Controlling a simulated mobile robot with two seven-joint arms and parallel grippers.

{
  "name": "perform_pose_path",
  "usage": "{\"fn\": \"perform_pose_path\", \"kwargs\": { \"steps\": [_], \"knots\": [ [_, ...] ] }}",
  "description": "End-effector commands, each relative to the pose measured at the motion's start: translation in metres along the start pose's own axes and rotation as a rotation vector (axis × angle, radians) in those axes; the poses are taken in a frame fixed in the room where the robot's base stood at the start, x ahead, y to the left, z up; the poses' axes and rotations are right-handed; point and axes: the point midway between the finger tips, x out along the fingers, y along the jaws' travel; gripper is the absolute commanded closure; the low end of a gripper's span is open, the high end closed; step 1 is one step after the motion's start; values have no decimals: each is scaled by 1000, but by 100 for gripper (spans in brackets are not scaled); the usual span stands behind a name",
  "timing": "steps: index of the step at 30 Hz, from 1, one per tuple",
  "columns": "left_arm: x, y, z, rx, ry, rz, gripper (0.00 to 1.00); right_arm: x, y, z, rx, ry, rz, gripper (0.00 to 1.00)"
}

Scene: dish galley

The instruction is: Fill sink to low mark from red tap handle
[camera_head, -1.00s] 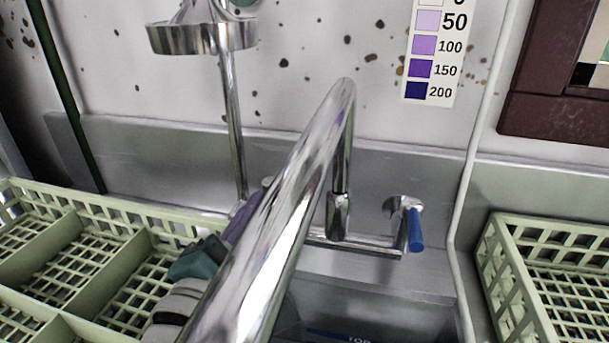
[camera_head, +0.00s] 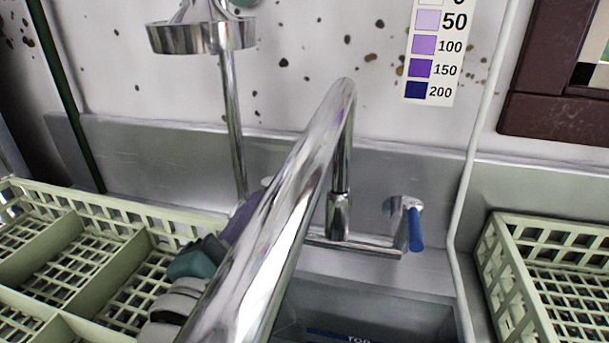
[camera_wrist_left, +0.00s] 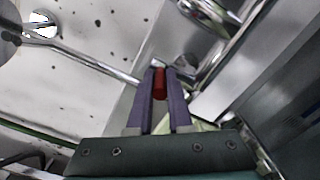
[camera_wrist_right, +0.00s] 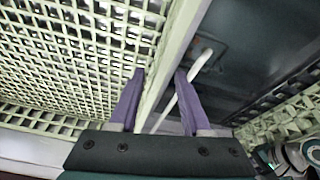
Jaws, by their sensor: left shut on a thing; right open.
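The red tap handle (camera_wrist_left: 160,84) shows in the left wrist view between the purple fingers of my left gripper (camera_wrist_left: 160,73), which is shut on it. In the head view the chrome spout (camera_head: 290,215) hides the red handle and most of this gripper; part of a purple finger (camera_head: 240,218) shows left of the spout. The blue tap handle (camera_head: 415,230) hangs down on the right of the tap. The sink (camera_head: 440,318) is partly visible below, with a blue label at the bottom edge; its water level and low mark cannot be made out. My right gripper (camera_wrist_right: 160,76) is open.
A pale green divided rack (camera_head: 100,207) stands left of the sink, another green rack (camera_head: 560,225) right. A chrome riser pipe (camera_head: 233,130) stands behind the tap. In the right wrist view, a pale rack rim (camera_wrist_right: 180,50) lies beyond the right fingers.

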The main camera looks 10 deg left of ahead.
Motion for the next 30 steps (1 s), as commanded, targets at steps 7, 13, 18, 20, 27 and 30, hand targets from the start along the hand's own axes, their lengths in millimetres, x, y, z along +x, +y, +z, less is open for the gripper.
{"fn": "perform_pose_path", "kwargs": {
  "steps": [7, 13, 18, 20, 27, 30],
  "knots": [
    [1, 3, -4, 4, -74, -47, 100, 4, 0, 1, 0, 0, 0, 52],
    [0, 3, -4, 0, -81, -55, 100, 3, 0, 1, 0, 0, 0, 52],
    [0, 3, -4, 0, -81, -55, 79, 3, 0, 1, 0, 0, 0, 52],
    [0, 3, -4, 0, -81, -55, 72, 3, 0, 1, 0, 0, 0, 52],
    [0, 3, -4, 0, -81, -55, 52, 3, 0, 1, 0, 0, 0, 52],
    [0, 3, -4, 0, -81, -55, 52, 3, 0, 1, 0, 0, 0, 52]
  ]
}}
